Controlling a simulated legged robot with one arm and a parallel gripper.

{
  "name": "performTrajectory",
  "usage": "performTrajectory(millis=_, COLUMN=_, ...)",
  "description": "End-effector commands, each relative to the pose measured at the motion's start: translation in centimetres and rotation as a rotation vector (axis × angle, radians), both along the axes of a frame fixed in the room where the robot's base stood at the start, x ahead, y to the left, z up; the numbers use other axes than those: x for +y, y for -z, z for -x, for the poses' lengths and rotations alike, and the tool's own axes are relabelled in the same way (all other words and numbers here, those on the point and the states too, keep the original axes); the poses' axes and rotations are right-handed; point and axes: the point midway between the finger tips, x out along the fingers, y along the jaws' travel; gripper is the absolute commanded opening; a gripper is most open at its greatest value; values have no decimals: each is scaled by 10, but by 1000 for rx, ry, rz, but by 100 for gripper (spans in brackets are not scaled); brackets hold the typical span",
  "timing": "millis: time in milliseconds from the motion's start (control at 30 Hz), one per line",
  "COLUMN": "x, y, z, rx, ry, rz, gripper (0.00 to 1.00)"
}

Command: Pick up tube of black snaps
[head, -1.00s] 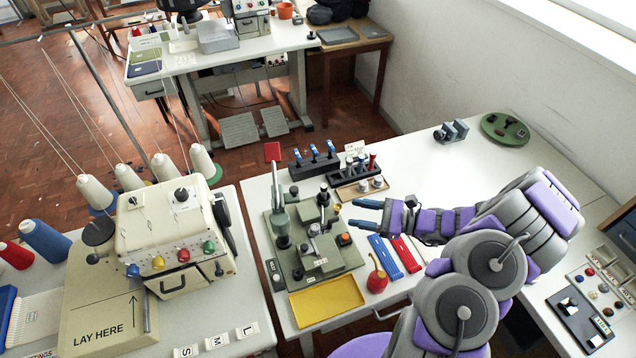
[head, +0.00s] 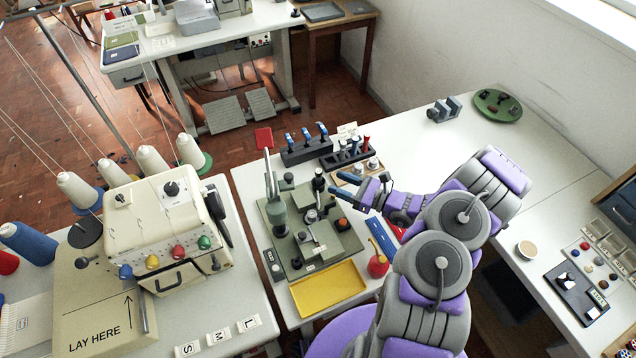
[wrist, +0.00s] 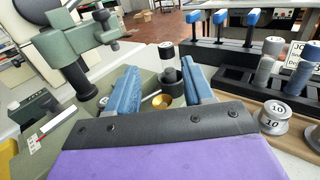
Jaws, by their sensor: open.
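Several tubes stand in a black rack (head: 347,158) at the back of the table. I cannot tell which tube holds black snaps. My gripper (head: 345,192) is open, its blue fingers pointing left over the right edge of the green press. In the wrist view, my gripper (wrist: 162,82) has nothing between its fingers; a black post with a pale top (wrist: 167,60) shows beyond the gap. The rack is beyond and right of the fingers.
The green press (head: 300,245) stands left of my gripper. A wooden tray (head: 345,179) with silver dies marked 10 (wrist: 273,117) lies before the rack. Another black rack (head: 300,155) holds blue-handled tools. A yellow tray (head: 328,288) lies in front. The table at right is mostly clear.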

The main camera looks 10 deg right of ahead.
Motion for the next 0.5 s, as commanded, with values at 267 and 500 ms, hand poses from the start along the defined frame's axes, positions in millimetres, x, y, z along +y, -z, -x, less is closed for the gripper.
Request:
performTrajectory(millis=267, x=20, y=1, z=-19, rx=-1, ry=-1, rz=-2, gripper=52)
performTrajectory(millis=500, x=37, y=5, z=-38, rx=-1, ry=-5, rz=-1, gripper=52)
